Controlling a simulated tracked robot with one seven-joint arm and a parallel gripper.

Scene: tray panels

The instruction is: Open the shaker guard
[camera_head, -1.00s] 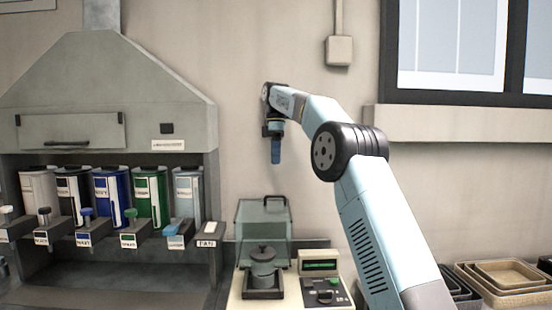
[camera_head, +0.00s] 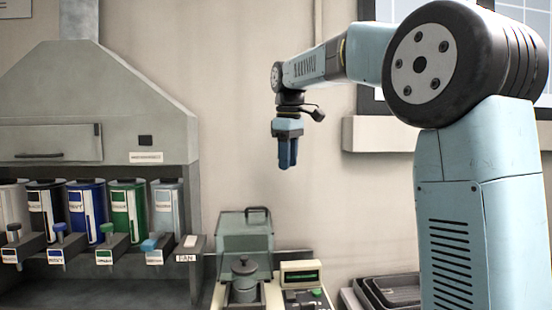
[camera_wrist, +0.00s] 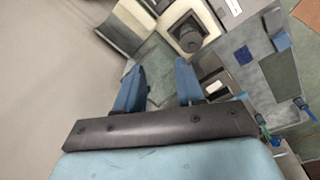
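The shaker (camera_head: 222,296) stands low in the middle of the head view, with a lidded grey pot (camera_head: 243,283) on it. The guard (camera_head: 245,236) is a grey-green box-like cover with a dark handle (camera_head: 257,212) at its top. I cannot tell whether it covers the pot or stands behind it. My gripper (camera_head: 287,165) hangs fingers down, above and slightly right of the handle, clear of it. The wrist view shows its two blue fingers (camera_wrist: 160,66) apart with nothing between them. The pot also shows at the top of that view (camera_wrist: 187,36).
A control box (camera_head: 301,276) with a green display sits right of the pot. At left is a hood (camera_head: 90,110) with several coloured canisters and levers. Dark trays (camera_head: 392,291) lie at lower right. The air between gripper and guard is clear.

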